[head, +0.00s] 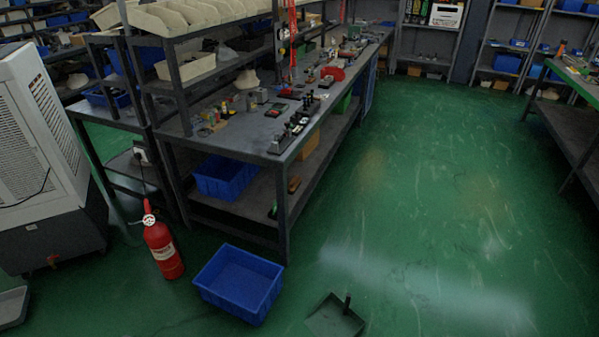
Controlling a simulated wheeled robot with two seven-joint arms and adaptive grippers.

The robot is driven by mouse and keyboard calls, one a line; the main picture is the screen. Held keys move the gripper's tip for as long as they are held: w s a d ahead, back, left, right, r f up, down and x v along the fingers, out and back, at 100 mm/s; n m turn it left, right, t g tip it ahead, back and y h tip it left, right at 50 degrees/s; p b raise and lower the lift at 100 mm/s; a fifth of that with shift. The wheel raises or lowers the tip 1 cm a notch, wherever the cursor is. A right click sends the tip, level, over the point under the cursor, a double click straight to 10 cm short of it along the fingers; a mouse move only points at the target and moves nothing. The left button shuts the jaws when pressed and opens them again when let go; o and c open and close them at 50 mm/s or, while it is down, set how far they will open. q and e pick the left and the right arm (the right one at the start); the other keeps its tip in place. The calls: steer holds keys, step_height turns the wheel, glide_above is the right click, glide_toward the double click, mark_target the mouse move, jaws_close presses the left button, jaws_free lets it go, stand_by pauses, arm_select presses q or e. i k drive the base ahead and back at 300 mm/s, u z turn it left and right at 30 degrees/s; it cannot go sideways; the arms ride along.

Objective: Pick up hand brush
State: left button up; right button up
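I cannot clearly pick out a hand brush. A small brown object (293,185) lies on the lower shelf of the long grey workbench (287,153), near its front end. A small green object (273,211) is at the same shelf's front edge. Both are too small to tell whether either is the brush. A dark green dustpan (330,321) with an upright black handle lies on the floor at the bottom. Neither of my grippers is in view.
An empty blue crate (238,283) stands on the floor before the bench, with a red fire extinguisher (161,246) to its left. A white cooler unit (38,130) stands at far left. Another bench (570,130) is at right. The green floor (430,190) between benches is clear.

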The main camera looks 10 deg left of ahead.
mark_target(295, 182)
steer(key=i, duration=1.4)
steer(key=z, duration=1.7)
steer(key=i, duration=2.85)
steer(key=u, duration=2.5)
steer(key=i, duration=2.35)
steer(key=u, duration=1.35)
